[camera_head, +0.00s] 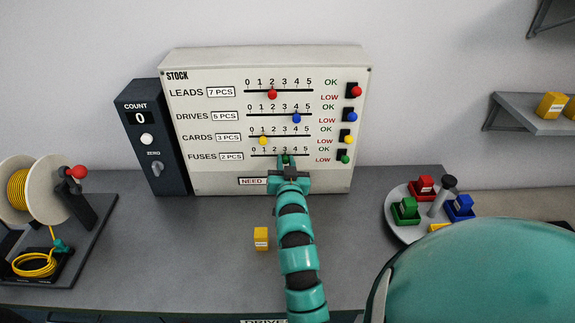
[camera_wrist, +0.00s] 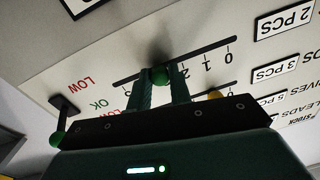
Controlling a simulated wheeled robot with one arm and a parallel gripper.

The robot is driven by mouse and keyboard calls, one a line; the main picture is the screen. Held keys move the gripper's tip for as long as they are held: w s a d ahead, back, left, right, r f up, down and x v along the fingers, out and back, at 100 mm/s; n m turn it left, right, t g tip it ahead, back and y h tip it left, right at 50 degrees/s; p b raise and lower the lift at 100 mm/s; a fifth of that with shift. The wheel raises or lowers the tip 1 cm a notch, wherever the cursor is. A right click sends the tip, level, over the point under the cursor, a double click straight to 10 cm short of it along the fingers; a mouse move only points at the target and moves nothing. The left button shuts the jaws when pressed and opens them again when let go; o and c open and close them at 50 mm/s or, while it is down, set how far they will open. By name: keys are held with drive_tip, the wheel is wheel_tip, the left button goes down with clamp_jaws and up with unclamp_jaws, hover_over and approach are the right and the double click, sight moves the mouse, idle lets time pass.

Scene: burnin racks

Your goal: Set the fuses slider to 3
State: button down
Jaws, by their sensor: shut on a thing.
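The white stock panel (camera_head: 215,180) stands at the back of the bench, with the fuses row lowest of its slider rows. The green fuses knob (camera_head: 286,159) sits at about the 3 on its 0 to 5 scale; the exact mark is partly hidden by my gripper. In the wrist view the green knob (camera_wrist: 160,75) is between my fingertips, left of the upside-down 2, and the figures beyond are covered. My gripper (camera_head: 286,165) is shut on this knob. The fuses label reads 2 PCS.
Above are the red leads knob (camera_head: 272,94), blue drives knob (camera_head: 296,118) and yellow cards knob (camera_head: 263,140). A green OK/LOW switch (camera_head: 345,158) is right of the fuses row. A yellow block (camera_head: 261,239) lies on the bench left of my arm.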

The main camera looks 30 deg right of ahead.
drive_tip(key=c, duration=1.3)
unclamp_jaws()
drive_tip(key=shift+s+a+f, duration=0.15)
drive_tip(key=shift+s+a, duration=0.1)
drive_tip(key=shift+s, duration=0.2)
drive_tip(key=shift+p+v, duration=3.55)
drive_tip(key=shift+v, duration=4.65)
